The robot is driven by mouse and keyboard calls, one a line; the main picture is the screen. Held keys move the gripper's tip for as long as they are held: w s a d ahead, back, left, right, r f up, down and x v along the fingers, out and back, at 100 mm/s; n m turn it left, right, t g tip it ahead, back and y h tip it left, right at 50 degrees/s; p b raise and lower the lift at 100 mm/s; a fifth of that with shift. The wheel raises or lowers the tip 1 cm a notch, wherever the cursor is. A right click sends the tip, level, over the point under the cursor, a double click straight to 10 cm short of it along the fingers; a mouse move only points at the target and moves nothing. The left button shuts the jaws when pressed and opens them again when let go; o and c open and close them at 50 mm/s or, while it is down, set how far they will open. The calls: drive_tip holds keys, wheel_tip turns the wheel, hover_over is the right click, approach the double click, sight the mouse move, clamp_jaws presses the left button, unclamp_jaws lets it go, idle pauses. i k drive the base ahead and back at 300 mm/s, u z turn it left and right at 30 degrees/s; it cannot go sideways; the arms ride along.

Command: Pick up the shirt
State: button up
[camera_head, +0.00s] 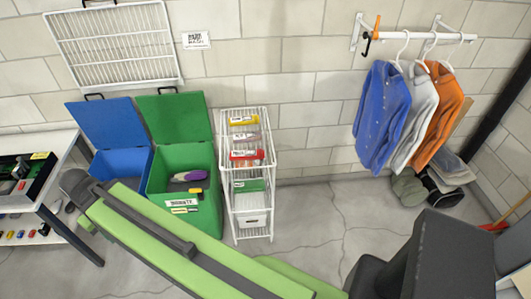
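Three long-sleeved shirts hang side by side on white hangers from a wall rail (450,37) at the upper right. The blue shirt (381,118) is at the left, the light grey shirt (414,115) is in the middle and partly covered, and the orange shirt (436,115) is at the right. All hang clear of the floor. My green and dark arm crosses the lower foreground, apart from the shirts. I cannot make out any gripper fingers in this view.
A white wire rack (248,189) with bins stands against the wall. Left of it are an open green box (182,165), an open blue box (121,160) and a table (62,150). Bare floor (325,215) lies between.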

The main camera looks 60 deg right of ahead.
sight(256, 154)
drive_tip(key=z, duration=0.05)
drive_tip(key=i, duration=1)
drive_tip(key=z, duration=0.1)
